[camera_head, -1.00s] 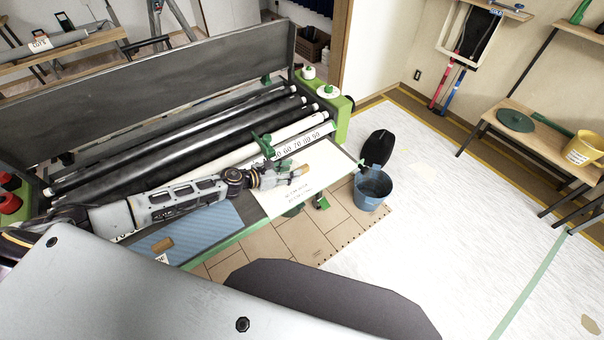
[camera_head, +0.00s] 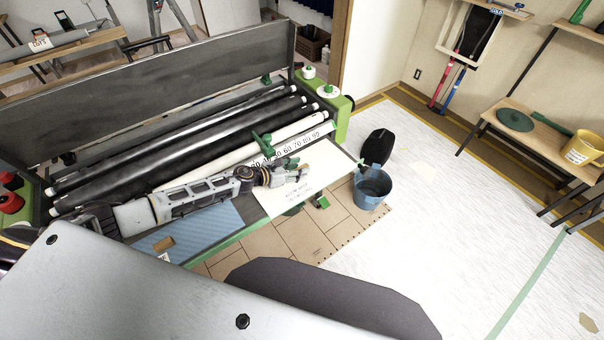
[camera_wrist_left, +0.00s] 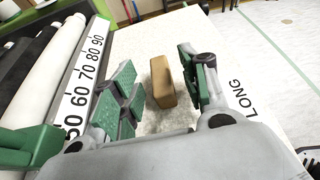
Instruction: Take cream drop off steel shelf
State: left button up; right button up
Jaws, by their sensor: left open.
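The cream drop (camera_head: 322,163) lies flat on the right part of the steel shelf (camera_head: 250,213) at the paster's front; it also fills the floor of the left wrist view (camera_wrist_left: 145,40). A tan block (camera_wrist_left: 162,82) stands on the cream sheet. My left gripper (camera_head: 298,172) is open, low over the sheet. In the left wrist view, the left gripper's green-padded fingers (camera_wrist_left: 160,85) are on either side of the block, with a gap visible on the left. My right gripper is not in view.
A blue patterned sheet with a small tan block (camera_head: 163,243) lies on the shelf's left part. Rollers (camera_head: 190,140) and a numbered scale (camera_head: 290,148) run behind. A blue bucket (camera_head: 371,189) stands right of the shelf. The white floor beyond is mostly clear.

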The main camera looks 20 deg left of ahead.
pick_arm(q)
grip_shut()
jog(key=shift+r, duration=0.2)
dwell(0.3)
notch_tip(320, 180, up, 10)
jog(key=p, duration=0.3)
jog(key=shift+f, duration=0.15)
dwell(0.4)
dwell(0.5)
